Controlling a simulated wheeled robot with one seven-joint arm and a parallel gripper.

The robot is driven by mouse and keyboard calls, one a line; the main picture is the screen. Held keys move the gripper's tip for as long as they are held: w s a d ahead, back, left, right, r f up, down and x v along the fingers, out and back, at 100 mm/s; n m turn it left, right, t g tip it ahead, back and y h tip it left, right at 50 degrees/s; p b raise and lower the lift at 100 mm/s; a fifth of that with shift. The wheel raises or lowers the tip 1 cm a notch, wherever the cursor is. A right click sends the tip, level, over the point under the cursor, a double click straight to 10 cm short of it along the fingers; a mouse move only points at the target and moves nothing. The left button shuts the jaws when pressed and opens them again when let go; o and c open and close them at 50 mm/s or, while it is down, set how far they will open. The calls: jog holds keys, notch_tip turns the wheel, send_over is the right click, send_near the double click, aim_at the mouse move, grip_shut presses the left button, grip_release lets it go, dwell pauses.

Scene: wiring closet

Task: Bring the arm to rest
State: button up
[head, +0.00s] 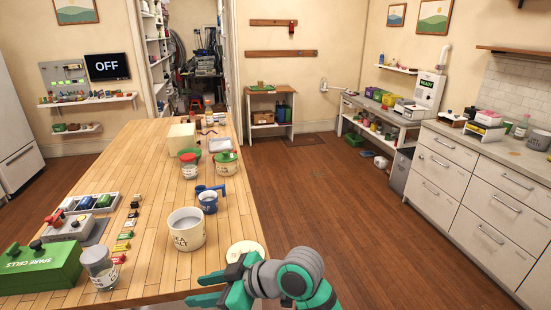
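My arm reaches in from the bottom of the head view, bent to the left over the near right corner of the wooden table (150,165). My gripper (197,290) points left at the table's near edge. Its two teal fingers are apart, with nothing visible between them. A round cream lid or disc (245,249) lies just beyond the gripper at the table's right edge, partly hidden by my arm. A cream bucket (187,229) stands a little farther up the table, apart from the gripper.
A blue watering can (208,201) and tubs stand farther up the table. A green "SPARE CELLS" box (40,268) and a glass jar (99,268) stand at near left. White drawers (470,190) line the right. The wooden floor (350,220) between is clear.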

jog(key=w+a+m+t+y, duration=0.3)
jog(key=w+a+m+t, duration=0.15)
jog(key=m+t, duration=0.35)
jog(key=s+d+f+m+t+h, duration=0.3)
jog(key=s+d+f+m+h, duration=0.3)
jog(key=f, duration=0.3)
jog(key=s+d+f+m+t+h, duration=0.3)
jog(key=s+d+f+m+h, duration=0.2)
jog(key=s+f, duration=0.3)
jog(key=s+d+f+n+h, duration=0.1)
jog(key=s+d, duration=0.2)
jog(key=s, duration=0.4)
jog(key=s+d+f+n+g+h, duration=0.1)
jog(key=s+d, duration=0.2)
jog(key=s, duration=0.5)
jog(key=s+d+f+n+h, duration=0.1)
jog(key=s+d+n, duration=0.1)
jog(key=s, duration=0.5)
jog(key=shift+s+d, duration=0.25)
jog(key=shift+d, duration=0.6)
